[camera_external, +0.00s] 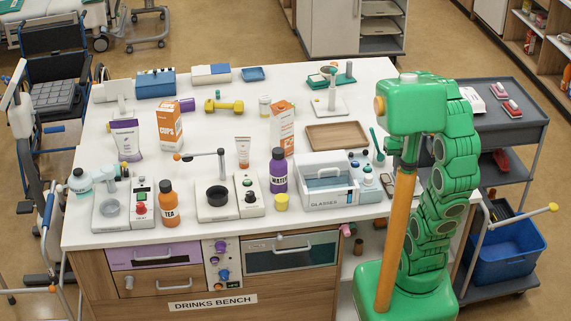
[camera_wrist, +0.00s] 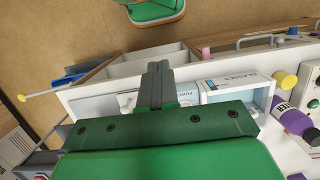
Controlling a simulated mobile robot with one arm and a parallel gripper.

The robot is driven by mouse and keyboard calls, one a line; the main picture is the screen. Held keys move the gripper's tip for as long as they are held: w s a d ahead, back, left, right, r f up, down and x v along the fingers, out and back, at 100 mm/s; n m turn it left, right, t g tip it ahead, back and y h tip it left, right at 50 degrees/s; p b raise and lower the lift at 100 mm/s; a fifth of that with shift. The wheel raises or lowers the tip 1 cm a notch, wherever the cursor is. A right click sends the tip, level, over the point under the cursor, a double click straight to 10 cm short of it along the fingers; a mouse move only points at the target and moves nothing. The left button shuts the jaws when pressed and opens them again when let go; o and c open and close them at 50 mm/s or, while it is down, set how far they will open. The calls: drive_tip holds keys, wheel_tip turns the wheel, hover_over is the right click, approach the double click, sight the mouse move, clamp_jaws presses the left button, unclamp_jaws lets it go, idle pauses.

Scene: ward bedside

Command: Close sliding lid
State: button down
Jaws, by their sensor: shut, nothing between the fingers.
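A white box labelled GLASSES (camera_external: 325,204) stands at the front right of the white bench. A pale blue, see-through panel with a light handle shows in its top; I take this as the sliding lid (camera_external: 325,184). How far it is open I cannot tell. The box also shows in the wrist view (camera_wrist: 236,85), to the right of my fingers. My gripper (camera_wrist: 158,72) is shut with its grey fingers together and nothing between them. In the outside view my gripper (camera_external: 409,150) points down to the right of the box, partly hidden behind my arm.
A grey trolley (camera_external: 500,135) stands right of the bench.

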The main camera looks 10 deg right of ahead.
drive_tip(key=s+d+f, duration=0.2)
drive_tip(key=s+f, duration=0.1)
drive_tip(key=s, duration=0.5)
drive_tip(key=shift+t, duration=0.4)
drive_tip(key=c, duration=1.7)
unclamp_jaws()
drive_tip(key=shift+s+d, duration=0.1)
drive_tip(key=shift+o, duration=2.7)
drive_tip(key=w+a+r+n, duration=0.1)
drive_tip(key=w+a+n, duration=0.2)
drive_tip(key=w, duration=0.4)
drive_tip(key=w+a+r+n, duration=0.1)
drive_tip(key=w+a+n, duration=0.2)
drive_tip(key=w+n, duration=0.2)
drive_tip(key=w, duration=0.3)
drive_tip(key=shift+a+r+n, duration=0.25)
drive_tip(key=shift+a+n, duration=0.05)
drive_tip(key=shift+a, duration=0.1)
drive_tip(key=n, duration=1)
hover_over(327, 167)
drive_tip(key=s+a, duration=0.1)
drive_tip(key=s, duration=0.3)
wheel_tip(327, 167, down, 4)
drive_tip(key=shift+s+f, duration=0.15)
drive_tip(key=shift+f, duration=1.05)
drive_tip(key=shift+s+f, duration=0.2)
drive_tip(key=shift+f, duration=0.95)
drive_tip(key=shift+s+f, duration=0.15)
drive_tip(key=shift+f, duration=1.05)
